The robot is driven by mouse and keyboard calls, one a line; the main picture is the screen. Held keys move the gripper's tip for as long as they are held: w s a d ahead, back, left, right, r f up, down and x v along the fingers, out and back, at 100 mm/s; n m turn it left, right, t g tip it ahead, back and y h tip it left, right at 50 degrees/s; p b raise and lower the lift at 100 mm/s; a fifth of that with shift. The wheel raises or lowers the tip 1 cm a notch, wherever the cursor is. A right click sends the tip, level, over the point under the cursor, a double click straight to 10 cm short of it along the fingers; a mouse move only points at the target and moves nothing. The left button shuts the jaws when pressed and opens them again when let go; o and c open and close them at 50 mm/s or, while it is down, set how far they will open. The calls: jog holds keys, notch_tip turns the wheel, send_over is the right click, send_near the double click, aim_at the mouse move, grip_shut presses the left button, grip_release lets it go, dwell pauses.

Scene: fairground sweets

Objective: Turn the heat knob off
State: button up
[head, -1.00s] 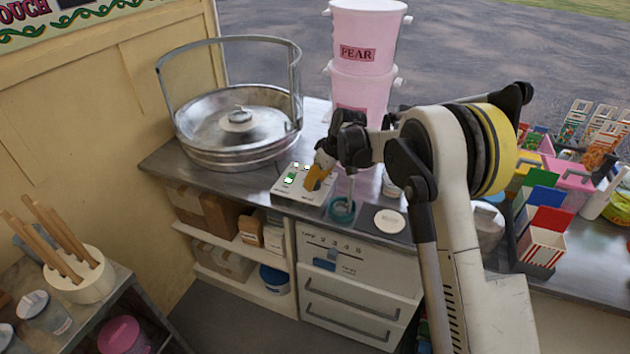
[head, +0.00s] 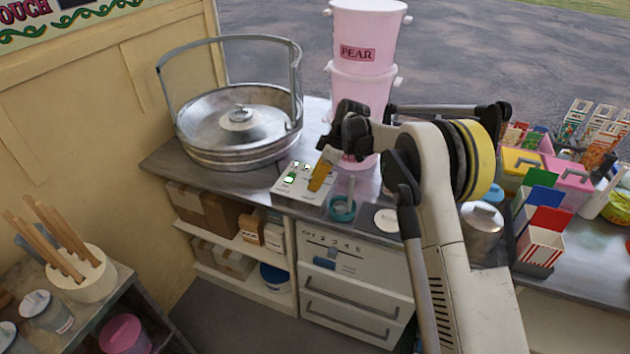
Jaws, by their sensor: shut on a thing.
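A white control box (head: 284,193) sits on the counter in front of the spinner bowl. Green-lit switches (head: 290,178) show on its left part, and small dark lettering runs along its front. My gripper (head: 317,188), with orange-yellow fingers, reaches down onto the right part of the box from the upper right. Its fingers are shut at the box's top, where the heat knob would be. The knob itself is hidden behind the fingers, so its setting cannot be read.
A large metal spinner bowl (head: 205,143) stands behind left. Stacked pink PEAR tubs (head: 358,82) stand behind my gripper. Drawers (head: 350,300) are below.

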jog(key=o, duration=1.2)
jog(key=v, duration=1.2)
jog(key=shift+s, duration=0.1)
